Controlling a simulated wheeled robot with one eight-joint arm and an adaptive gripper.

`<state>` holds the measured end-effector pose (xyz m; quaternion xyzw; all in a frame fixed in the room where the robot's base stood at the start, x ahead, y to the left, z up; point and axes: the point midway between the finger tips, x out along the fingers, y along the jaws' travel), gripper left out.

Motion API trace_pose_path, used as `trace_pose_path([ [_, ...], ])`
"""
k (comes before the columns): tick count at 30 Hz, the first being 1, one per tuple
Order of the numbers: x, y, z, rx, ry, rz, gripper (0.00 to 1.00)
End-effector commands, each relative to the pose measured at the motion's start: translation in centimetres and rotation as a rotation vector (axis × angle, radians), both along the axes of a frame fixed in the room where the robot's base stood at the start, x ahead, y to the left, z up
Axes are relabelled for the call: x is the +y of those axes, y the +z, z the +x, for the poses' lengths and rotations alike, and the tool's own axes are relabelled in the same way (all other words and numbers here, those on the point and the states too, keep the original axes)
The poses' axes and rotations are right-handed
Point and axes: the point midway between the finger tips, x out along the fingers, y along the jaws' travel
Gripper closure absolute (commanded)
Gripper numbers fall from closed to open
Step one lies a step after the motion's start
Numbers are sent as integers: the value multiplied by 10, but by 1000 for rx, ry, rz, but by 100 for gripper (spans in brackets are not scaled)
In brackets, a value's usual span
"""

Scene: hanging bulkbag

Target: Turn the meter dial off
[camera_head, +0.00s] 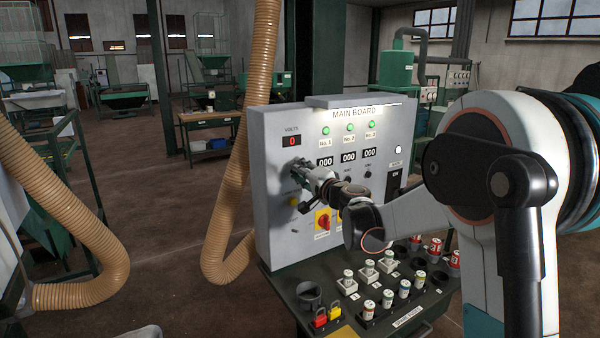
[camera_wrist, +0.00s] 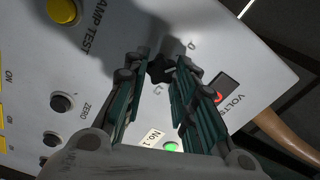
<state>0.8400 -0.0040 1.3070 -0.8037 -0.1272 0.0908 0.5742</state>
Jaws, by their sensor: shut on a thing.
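A grey main board cabinet (camera_head: 270,210) stands upright in front of me, with a red VOLTS display (camera_head: 291,141) reading 0. My gripper (camera_head: 302,170) is at the left part of the panel, just below that display, and hides what it holds in the head view. In the wrist view, a black star-shaped meter dial (camera_wrist: 160,72) sits between the fingertips of my gripper (camera_wrist: 163,63). The gripper is shut on this dial. Letters are printed around it, partly covered by the fingers. The VOLTS display (camera_wrist: 220,87) also shows in the wrist view.
Three green lamps (camera_head: 348,128) and 000 counters (camera_head: 348,156) are right of my gripper. Below it is a red rotary switch (camera_head: 323,222) on yellow. A bench (camera_head: 283,282) bears several fuses and padlocks. A tan hose (camera_head: 235,200) hangs at left.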

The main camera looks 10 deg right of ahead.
Motion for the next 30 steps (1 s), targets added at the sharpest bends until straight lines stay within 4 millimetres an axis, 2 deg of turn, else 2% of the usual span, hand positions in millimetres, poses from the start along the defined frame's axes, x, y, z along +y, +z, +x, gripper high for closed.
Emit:
trace_pose_path([
  [9, 1, -1, -1, -29, 2, -91, 98],
  [23, 1, -1, -1, -32, 2, -102, 98],
  [24, 1, -1, -1, -32, 2, -102, 70],
  [26, 1, -1, -1, -32, 2, -101, 57],
  [30, 1, -1, -1, -32, 1, -100, 54],
])
